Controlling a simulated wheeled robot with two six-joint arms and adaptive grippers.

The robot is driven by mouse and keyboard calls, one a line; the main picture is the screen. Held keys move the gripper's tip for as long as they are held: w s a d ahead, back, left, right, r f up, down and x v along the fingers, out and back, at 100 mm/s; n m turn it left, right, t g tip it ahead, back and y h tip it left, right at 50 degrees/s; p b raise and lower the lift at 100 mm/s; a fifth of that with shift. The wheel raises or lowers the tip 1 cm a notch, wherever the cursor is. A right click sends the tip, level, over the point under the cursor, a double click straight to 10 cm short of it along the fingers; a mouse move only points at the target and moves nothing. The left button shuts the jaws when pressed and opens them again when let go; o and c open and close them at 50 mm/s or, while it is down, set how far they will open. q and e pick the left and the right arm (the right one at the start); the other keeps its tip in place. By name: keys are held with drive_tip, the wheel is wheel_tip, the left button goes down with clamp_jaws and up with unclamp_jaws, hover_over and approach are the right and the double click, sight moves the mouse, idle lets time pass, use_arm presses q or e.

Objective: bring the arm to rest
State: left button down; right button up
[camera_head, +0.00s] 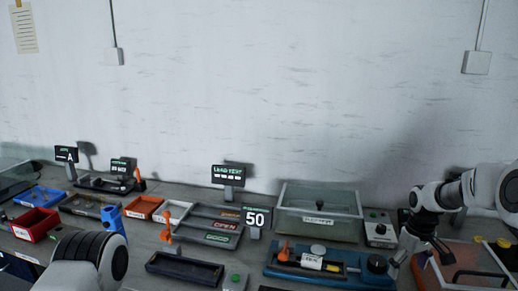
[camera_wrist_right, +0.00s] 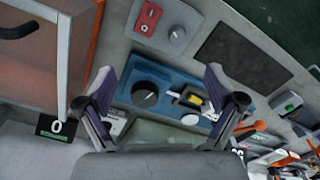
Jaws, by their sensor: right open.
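My right arm comes in from the right in the head view. Its gripper (camera_head: 422,252) points down above the bench, between the blue fixture (camera_head: 283,270) and the orange-framed box (camera_head: 460,270). In the right wrist view the two fingers of the right gripper (camera_wrist_right: 159,76) stand wide apart with nothing between them. Behind them lies the blue fixture (camera_wrist_right: 165,72) with its dark knob, apart from the fingers. A dark, ribbed part of my left arm shows at the lower left of the head view; the left gripper does not show.
A clear-walled tank (camera_head: 345,228) and a small box with a green button (camera_head: 380,232) stand left of the right gripper. Red bin (camera_head: 35,226), blue tray (camera_head: 40,196), labelled trays (camera_head: 210,238) and small displays (camera_head: 228,174) fill the left and middle. Free air lies above the bench.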

drive_tip(key=s+a+f+n+g, duration=0.15)
drive_tip(key=s+a+f, duration=0.35)
drive_tip(key=s+f, duration=0.5)
drive_tip(key=s+a+f+m+g, duration=0.1)
drive_tip(key=s+a+f+g, duration=0.25)
drive_tip(key=s+f, duration=0.7)
drive_tip(key=s+a+f+m+t, duration=0.1)
drive_tip(key=s+a+f, duration=0.15)
drive_tip(key=s, duration=0.75)
drive_tip(key=s+a+f+m+t, duration=0.15)
drive_tip(key=s+a, duration=0.25)
drive_tip(key=s, duration=0.7)
drive_tip(key=w+t, duration=0.1)
drive_tip(key=w+m, duration=0.1)
drive_tip(key=w, duration=0.1)
drive_tip(key=w+d+t, duration=0.1)
drive_tip(key=shift+w+m+t, duration=0.15)
drive_tip(key=shift+m+t, duration=0.15)
drive_tip(key=shift+t, duration=0.05)
